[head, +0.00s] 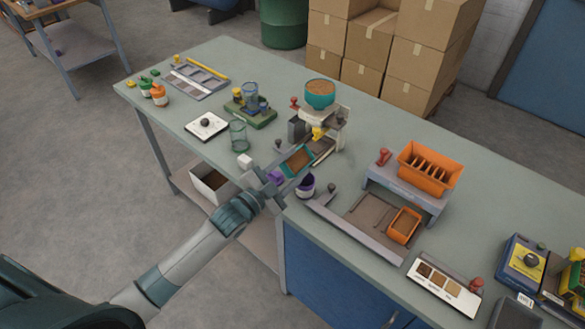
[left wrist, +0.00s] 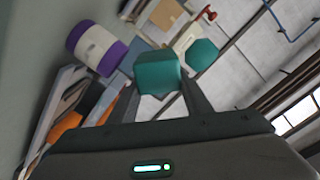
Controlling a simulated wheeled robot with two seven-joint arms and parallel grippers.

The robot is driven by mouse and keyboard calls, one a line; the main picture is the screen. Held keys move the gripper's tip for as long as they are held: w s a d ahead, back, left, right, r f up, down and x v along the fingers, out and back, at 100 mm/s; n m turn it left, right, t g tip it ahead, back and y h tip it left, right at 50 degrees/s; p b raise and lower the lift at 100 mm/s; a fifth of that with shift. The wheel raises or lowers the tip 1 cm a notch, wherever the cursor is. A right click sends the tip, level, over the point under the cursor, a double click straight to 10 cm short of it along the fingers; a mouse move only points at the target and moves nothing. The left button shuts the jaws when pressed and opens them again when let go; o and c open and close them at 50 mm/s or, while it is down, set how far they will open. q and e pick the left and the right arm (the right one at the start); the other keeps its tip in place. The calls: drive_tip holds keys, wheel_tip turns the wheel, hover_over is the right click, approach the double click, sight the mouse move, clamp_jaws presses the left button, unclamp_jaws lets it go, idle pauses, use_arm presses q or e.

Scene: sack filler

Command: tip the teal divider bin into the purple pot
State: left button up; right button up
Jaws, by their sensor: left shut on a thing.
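The teal divider bin (head: 286,168) is in my left gripper (head: 280,181), which is shut on it above the table's near edge. Its open top shows brown fill in the head view. The bin also shows in the left wrist view (left wrist: 157,73), between the two fingers. The purple pot (head: 306,188), with a white band, stands on the table just right of the gripper and close below the bin. It also shows in the left wrist view (left wrist: 95,48), apart from the bin. My right gripper is not in view.
A filler stand with a teal bowl (head: 320,98) is just behind the bin. An orange divided bin (head: 430,168) sits on a grey stand at right, with a smaller orange bin (head: 403,226) in front. A green mesh cup (head: 238,137) stands left. The back right tabletop is clear.

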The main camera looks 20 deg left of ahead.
use_arm(q)
drive_tip(key=m, duration=0.1)
drive_tip(key=m+b, duration=0.2)
drive_tip(key=m, duration=0.1)
drive_tip(key=shift+s+d+f, duration=0.1)
drive_tip(key=shift+d+f, duration=0.2)
drive_tip(key=shift+f, duration=0.1)
drive_tip(key=shift+s+d+f+m+b, duration=0.15)
drive_tip(key=shift+m+b, duration=0.2)
drive_tip(key=shift+m, duration=0.25)
drive_tip(key=shift+w+d+m+b, duration=0.1)
drive_tip(key=shift+m+b, duration=0.25)
drive_tip(key=shift+m, duration=0.25)
drive_tip(key=shift+s+d+r+m+p, duration=0.15)
drive_tip(key=shift+r+m+p, duration=0.25)
drive_tip(key=shift+m+p, duration=0.25)
drive_tip(key=shift+d+m, duration=0.1)
drive_tip(key=shift+m, duration=0.65)
drive_tip(key=m, duration=0.2)
drive_tip(key=d+m, duration=0.1)
drive_tip(key=m, duration=0.2)
drive_tip(key=m+p, duration=0.1)
drive_tip(key=m, duration=0.2)
drive_tip(key=shift+s+d+f, duration=0.3)
drive_tip(key=shift+d+f, duration=0.05)
drive_tip(key=shift+r, duration=0.1)
